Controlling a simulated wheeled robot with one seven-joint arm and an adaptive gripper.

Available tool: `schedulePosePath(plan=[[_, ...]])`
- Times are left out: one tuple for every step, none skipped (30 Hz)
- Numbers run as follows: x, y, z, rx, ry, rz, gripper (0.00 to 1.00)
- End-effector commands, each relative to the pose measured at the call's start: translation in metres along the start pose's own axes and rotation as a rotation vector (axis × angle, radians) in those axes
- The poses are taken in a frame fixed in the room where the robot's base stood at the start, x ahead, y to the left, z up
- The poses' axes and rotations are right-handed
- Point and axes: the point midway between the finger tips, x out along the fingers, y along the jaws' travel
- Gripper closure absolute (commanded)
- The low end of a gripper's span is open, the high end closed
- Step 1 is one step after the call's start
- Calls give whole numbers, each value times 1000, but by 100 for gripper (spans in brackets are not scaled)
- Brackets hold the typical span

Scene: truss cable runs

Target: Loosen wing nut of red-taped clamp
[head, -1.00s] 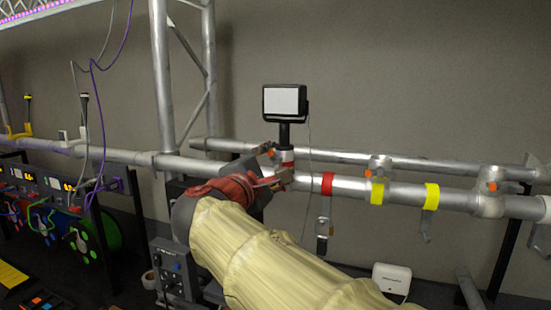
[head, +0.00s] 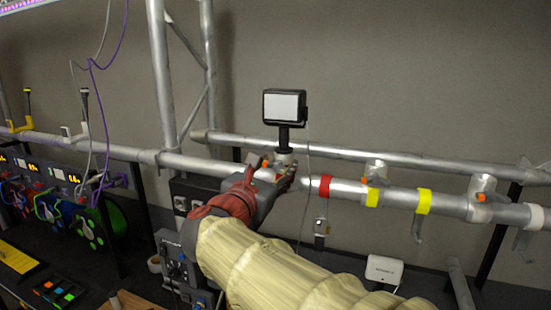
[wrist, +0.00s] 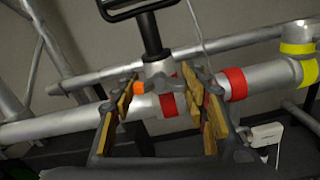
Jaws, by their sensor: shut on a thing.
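The silver clamp (head: 283,160) with red tape hangs a small black-framed light (head: 285,106) on the front pipe. In the wrist view the clamp (wrist: 158,72) has an orange wing nut (wrist: 136,87) on its left side and red tape (wrist: 168,104) below. My gripper (head: 286,178) is at the clamp and partly hides it in the head view. In the wrist view my gripper's tan-padded fingers (wrist: 163,110) stand on both sides of the clamp, with the wing nut by the left finger. The exact contact points are hard to see.
A second red band (head: 325,187) lies right of the clamp, then yellow bands (head: 372,197) and other clamps with orange nuts (head: 481,197). A cable hangs beside the light. A rear pipe (head: 340,156) runs behind. Equipment with cables (head: 60,205) stands at left.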

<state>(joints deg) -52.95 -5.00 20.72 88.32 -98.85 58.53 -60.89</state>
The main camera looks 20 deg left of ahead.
Motion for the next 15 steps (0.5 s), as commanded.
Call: schedulePosePath(plan=[[0, 1, 0, -33, 3, 0, 81], [0, 1, 0, -51, 3, 0, 81], [0, 0, 0, -74, 4, 0, 81], [0, 0, -1, -89, 4, 0, 81], [0, 0, -1, -104, 4, 0, 81], [0, 0, -1, -122, 4, 0, 81], [0, 0, -2, -133, 4, 0, 81], [0, 0, -2, -144, 4, 0, 81], [0, 0, -2, -158, 4, 0, 81], [0, 0, -2, -166, 4, 0, 81], [0, 0, -2, -173, 4, 0, 81], [0, 0, -2, -181, 4, 0, 81], [0, 0, -2, -187, 4, 0, 81], [0, 0, -3, -192, 4, 0, 81], [0, 0, -3, -197, 4, 0, 81]])
